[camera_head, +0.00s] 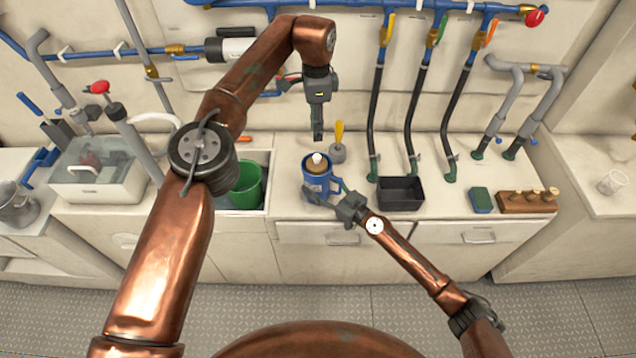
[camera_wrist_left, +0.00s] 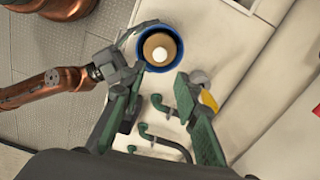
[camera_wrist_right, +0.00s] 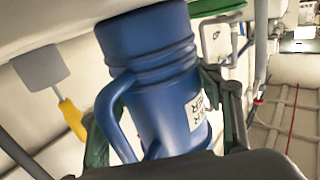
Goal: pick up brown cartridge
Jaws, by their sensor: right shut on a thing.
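The brown cartridge (camera_head: 318,166) sits inside a blue housing (camera_head: 317,186) with a side handle; only its brown top and white knob show. In the left wrist view the brown cartridge (camera_wrist_left: 155,50) lies within the blue rim (camera_wrist_left: 143,60), ahead of my fingers. My left gripper (camera_head: 318,138) points down above the housing, apart from it. Its fingers are spread and empty in the left wrist view (camera_wrist_left: 156,90). My right gripper (camera_head: 333,192) is shut on the blue housing, with a finger on either side of it in the right wrist view (camera_wrist_right: 160,115). The housing stands on the counter.
A black tray (camera_head: 400,192), a sponge (camera_head: 481,200) and a wooden peg block (camera_head: 527,202) lie to the right. A green bucket (camera_head: 246,186) sits in the sink at left. Black hoses hang behind.

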